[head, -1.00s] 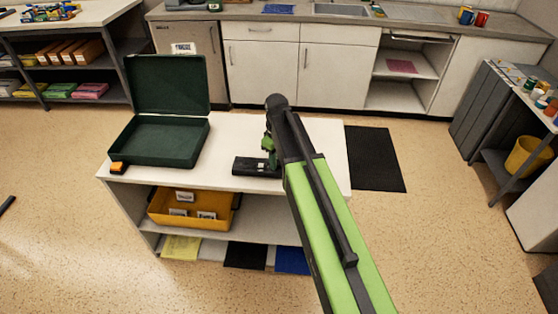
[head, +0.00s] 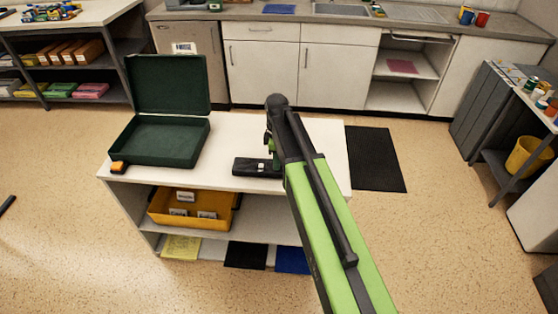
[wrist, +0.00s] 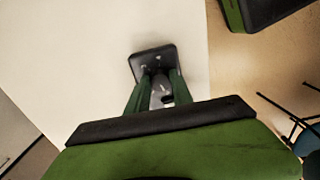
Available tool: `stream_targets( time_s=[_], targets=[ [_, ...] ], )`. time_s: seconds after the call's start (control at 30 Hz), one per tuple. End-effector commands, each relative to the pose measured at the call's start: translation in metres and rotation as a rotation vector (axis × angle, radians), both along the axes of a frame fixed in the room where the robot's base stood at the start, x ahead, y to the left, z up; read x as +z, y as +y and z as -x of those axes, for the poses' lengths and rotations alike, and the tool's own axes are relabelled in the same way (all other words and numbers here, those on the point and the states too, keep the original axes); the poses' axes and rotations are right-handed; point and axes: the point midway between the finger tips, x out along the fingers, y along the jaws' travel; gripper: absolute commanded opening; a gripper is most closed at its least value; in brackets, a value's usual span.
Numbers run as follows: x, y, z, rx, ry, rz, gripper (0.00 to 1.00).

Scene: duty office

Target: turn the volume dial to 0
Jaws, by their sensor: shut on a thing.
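The black device with the volume dial (head: 250,166) lies near the front edge of the white table. In the wrist view its dark casing (wrist: 153,56) shows just beyond my fingertips. My gripper (head: 271,153) points down over the right part of the device. In the wrist view my gripper (wrist: 160,82) has its two green fingers on either side of a small grey part, which looks like the dial, and is shut on it. The fingers hide most of the dial, and its pointer and numbers cannot be read.
An open dark green case (head: 160,142) stands on the left of the white table (head: 228,135), with an orange-black object (head: 118,167) at its front corner. A yellow bin (head: 160,218) sits on the shelf below. The tabletop between case and device is clear.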

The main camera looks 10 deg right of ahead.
Motion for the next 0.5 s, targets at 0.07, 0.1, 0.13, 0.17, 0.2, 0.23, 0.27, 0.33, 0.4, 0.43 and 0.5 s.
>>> stream_targets(
  time_s=[0.07,0.1,0.13,0.17,0.2,0.23,0.27,0.33,0.4,0.43,0.5],
  targets=[
    [-0.0001,0.0000,0.0001,0.005,0.000,0.000,0.00],
    [-0.0001,-0.0001,0.0000,0.006,0.000,0.000,0.00],
    [-0.0001,-0.0001,0.0000,0.006,0.000,0.000,0.00],
    [-0.0001,-0.0002,0.0001,0.006,0.000,0.000,0.00],
    [-0.0001,-0.0002,0.0001,0.006,0.000,0.000,0.00],
    [-0.0001,-0.0003,0.0000,0.006,0.000,0.000,0.00],
    [-0.0001,-0.0003,0.0000,0.006,0.000,0.000,0.00],
    [-0.0001,-0.0004,-0.0001,0.006,0.000,0.000,0.00],
    [-0.0001,-0.0005,0.0000,0.006,0.000,0.000,0.00],
    [-0.0001,-0.0006,-0.0001,0.005,0.000,0.000,0.30],
    [-0.0001,-0.0007,-0.0001,0.005,0.000,0.000,0.37]
  ],
)
